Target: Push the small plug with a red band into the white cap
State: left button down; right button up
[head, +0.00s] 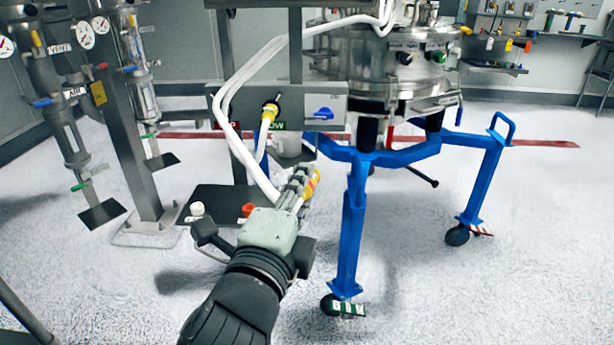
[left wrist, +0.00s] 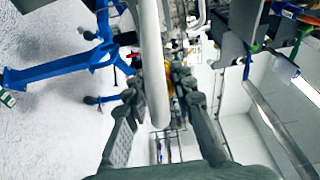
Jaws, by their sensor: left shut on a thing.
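My left gripper (head: 302,188) is shut on a small yellow piece with a red band (head: 313,182), which looks like the plug. The fingers hide most of it. In the left wrist view, a bit of yellow shows between the fingertips (left wrist: 170,88), beside a thick white hose (left wrist: 154,60). A small white round piece (head: 197,209), possibly the white cap, is left of the gripper, over the dark base plate; I cannot tell for sure. My right gripper is not in view.
White hoses (head: 226,100) loop down past the gripper from the steel vessel (head: 385,62). A grey panel (head: 330,102) carries a yellow connector (head: 270,108). A blue stand (head: 352,235) is close on the right. An orange-red piece (head: 248,209) shows behind the wrist.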

pick_arm(q)
jog(key=s+a+f+m+g+h, duration=0.1)
jog(key=a+f+m+g+h, duration=0.1)
jog(key=f+m+g+h, duration=0.2)
jog(key=s+a+f+m+g+h, duration=0.1)
jog(key=a+f+m+g+h, duration=0.1)
jog(key=f+m+g+h, duration=0.3)
jog(key=shift+s+m+g+h, duration=0.35)
jog(key=shift+m+g+h, duration=2.05)
jog(key=shift+g, duration=1.2)
jog(key=shift+r, duration=0.1)
